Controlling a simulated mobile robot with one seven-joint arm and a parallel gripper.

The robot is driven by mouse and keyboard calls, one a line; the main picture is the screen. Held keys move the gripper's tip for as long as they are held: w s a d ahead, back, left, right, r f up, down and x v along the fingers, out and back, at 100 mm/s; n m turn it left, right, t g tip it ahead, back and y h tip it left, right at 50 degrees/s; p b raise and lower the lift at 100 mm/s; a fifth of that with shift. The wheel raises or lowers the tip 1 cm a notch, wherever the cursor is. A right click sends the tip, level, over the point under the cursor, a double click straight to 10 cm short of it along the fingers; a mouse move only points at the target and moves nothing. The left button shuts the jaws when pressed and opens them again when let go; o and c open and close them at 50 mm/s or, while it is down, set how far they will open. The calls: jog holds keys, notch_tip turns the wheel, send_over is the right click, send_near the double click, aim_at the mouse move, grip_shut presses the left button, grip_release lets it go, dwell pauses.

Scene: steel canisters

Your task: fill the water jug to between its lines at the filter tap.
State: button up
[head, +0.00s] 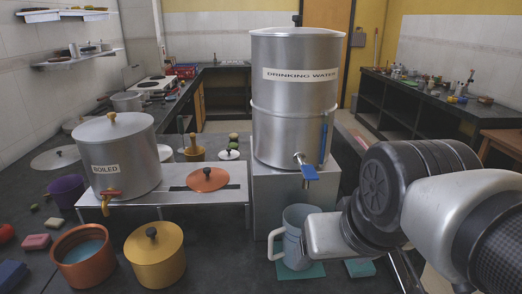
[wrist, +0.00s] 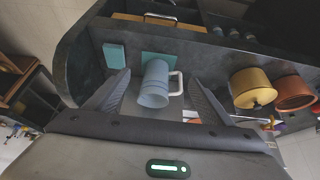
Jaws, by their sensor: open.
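The tall steel canister (head: 290,115) labelled DRINKING WATER stands on a grey block. Its tap (head: 306,170) has a blue lever and sits above the jug in the picture. The pale blue-grey jug (head: 295,243) stands upright near a teal mat on the counter, its handle to the left. I cannot see its lines or any water level. In the wrist view the jug (wrist: 154,88) appears between the two fingers of my open gripper (wrist: 159,75), with its handle to the right. I cannot tell whether the fingers touch it.
A steel canister (head: 125,160) labelled BOILED, with a red tap lever, stands on a low shelf at left. A copper pot (head: 84,276) and a lidded brass pot (head: 154,262) stand in front. A small teal block (head: 359,268) lies right of the jug.

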jog(key=shift+r, duration=0.15)
jog(key=c, duration=0.4)
jog(key=w+r+n+p, duration=0.2)
jog(key=r, duration=0.2)
jog(key=w+r+n+g+p, duration=0.1)
jog(key=w+r+n+p, duration=0.1)
jog(key=r+n+p, duration=0.1)
jog(key=w+r+n+g+p, duration=0.1)
jog(key=w+r+n+p, duration=0.1)
jog(key=r, duration=0.4)
jog(key=shift+w+n+p, duration=0.3)
jog(key=shift+w+p, duration=0.15)
jog(key=shift+p, duration=0.15)
grip_shut()
jog(key=w+r+n+g+p, duration=0.3)
jog(key=w+r+n+p, duration=0.4)
jog(key=w+r+n, duration=0.2)
jog(key=shift+w+r+n+g+p, duration=0.3)
jog(key=shift+w+n+p, duration=0.1)
jog(key=shift+n, duration=0.3)
